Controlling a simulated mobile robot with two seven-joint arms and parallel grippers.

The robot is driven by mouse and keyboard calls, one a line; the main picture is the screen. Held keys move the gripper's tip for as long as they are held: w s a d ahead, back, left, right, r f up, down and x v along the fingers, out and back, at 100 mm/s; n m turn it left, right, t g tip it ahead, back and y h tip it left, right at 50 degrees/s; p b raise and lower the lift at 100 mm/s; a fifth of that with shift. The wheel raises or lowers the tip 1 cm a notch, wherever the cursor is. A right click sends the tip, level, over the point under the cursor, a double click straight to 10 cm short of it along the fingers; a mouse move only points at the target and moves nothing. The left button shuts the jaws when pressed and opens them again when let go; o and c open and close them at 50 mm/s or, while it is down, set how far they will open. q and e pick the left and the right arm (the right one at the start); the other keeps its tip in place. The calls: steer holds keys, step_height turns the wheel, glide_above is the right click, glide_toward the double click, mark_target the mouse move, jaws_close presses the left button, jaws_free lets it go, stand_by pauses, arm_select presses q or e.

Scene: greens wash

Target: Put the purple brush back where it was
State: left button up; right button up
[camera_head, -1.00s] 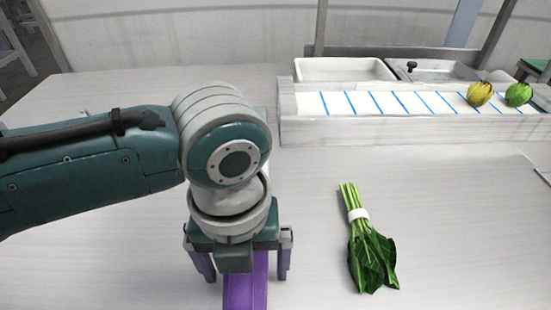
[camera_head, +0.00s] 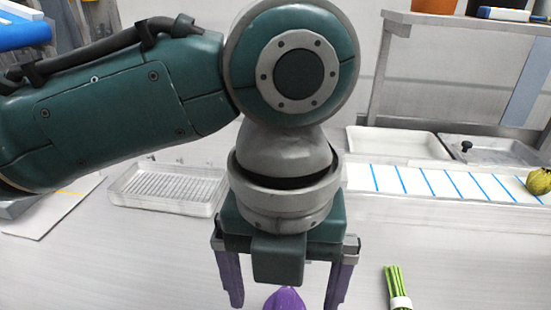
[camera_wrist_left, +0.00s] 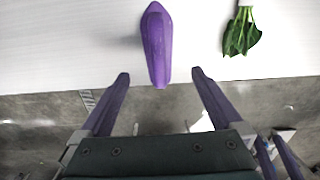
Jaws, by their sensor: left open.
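The purple brush (camera_wrist_left: 157,40) lies on the pale table top in the left wrist view, its narrow end at the table's edge. In the head view only its upper part (camera_head: 285,299) shows at the bottom, below my left gripper. My left gripper (camera_head: 284,303) is open and empty, its two purple fingers well apart. In the wrist view the gap between the fingertips (camera_wrist_left: 160,75) lines up with the narrow end of the brush, which is not gripped. Purple finger-like bars at the lower right of the wrist view may be my right gripper; their state is unclear.
A bundle of greens (camera_wrist_left: 241,32) lies right of the brush. Behind are a white ribbed tray (camera_head: 168,188), a blue-striped board (camera_head: 430,184) with a yellow-green vegetable (camera_head: 539,182), a white basin (camera_head: 393,148) and a metal sink (camera_head: 487,151). A shelf (camera_head: 475,22) stands at upper right.

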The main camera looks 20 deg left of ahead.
arm_select(q)
steer(key=s+d+f+n+t+h, duration=0.1)
steer(key=s+d+n+t+h, duration=0.25)
steer(key=n, duration=0.95)
steer(key=s+a+n+y, duration=0.3)
steer(key=s+a+n, duration=0.5)
steer(key=a+n, duration=0.5)
steer(key=n, duration=0.4)
steer(key=shift+f+n, duration=0.4)
steer(key=shift+a+y, duration=0.1)
steer(key=shift+y, duration=0.15)
step_height(320, 180, up, 41)
steer(key=p, duration=4.1)
steer(key=shift+r, duration=0.15)
